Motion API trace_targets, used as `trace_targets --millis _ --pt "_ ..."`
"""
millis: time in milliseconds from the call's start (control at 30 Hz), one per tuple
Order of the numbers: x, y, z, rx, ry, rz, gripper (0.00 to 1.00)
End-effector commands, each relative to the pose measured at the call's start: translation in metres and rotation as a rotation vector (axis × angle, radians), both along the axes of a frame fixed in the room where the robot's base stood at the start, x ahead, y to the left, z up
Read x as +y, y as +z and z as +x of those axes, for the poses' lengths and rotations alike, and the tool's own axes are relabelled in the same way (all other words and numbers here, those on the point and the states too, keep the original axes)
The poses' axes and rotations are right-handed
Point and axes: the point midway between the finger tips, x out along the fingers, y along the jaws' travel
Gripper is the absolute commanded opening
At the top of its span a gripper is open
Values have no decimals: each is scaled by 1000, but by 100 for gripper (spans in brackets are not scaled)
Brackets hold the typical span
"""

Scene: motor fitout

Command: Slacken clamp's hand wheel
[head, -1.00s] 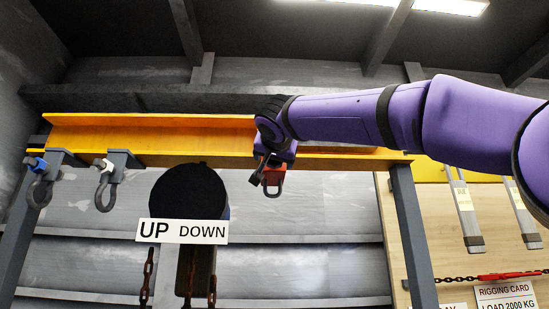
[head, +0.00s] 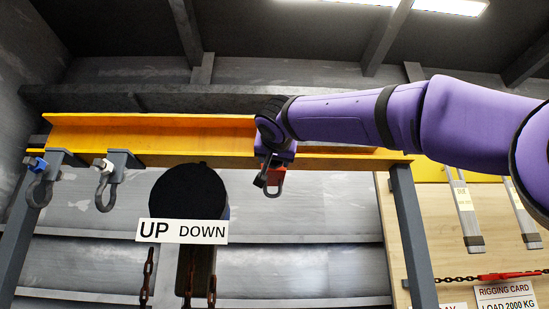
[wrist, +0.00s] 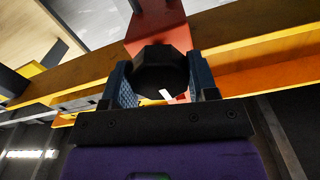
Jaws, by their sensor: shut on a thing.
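The red clamp (head: 277,179) hangs at the lower edge of the yellow beam, partly hidden behind my gripper in the head view. Its red body (wrist: 155,27) also shows at the top of the wrist view. The black, many-sided hand wheel (wrist: 160,70) sits between my two fingers, which press on opposite sides of it. My gripper (head: 266,175) is shut on this wheel; it fills the middle of the wrist view (wrist: 161,84). The wheel cannot be made out in the head view.
The yellow beam (head: 90,135) runs across on grey posts (head: 412,235). Two grey shackle clamps, one with a blue part (head: 38,164) and one with a white part (head: 103,165), hang at left. A dark round hoist body (head: 188,192) with an UP DOWN sign (head: 182,231) hangs left of my gripper.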

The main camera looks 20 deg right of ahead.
Motion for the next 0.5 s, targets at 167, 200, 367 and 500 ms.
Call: trace_targets --millis 167,200,367,500 --pt "0 0 0 41 -2 -123 30" --pt "0 0 0 52 -2 -157 30" --pt "0 0 0 99 -1 -301 30" --pt "0 0 0 141 -2 -429 30"
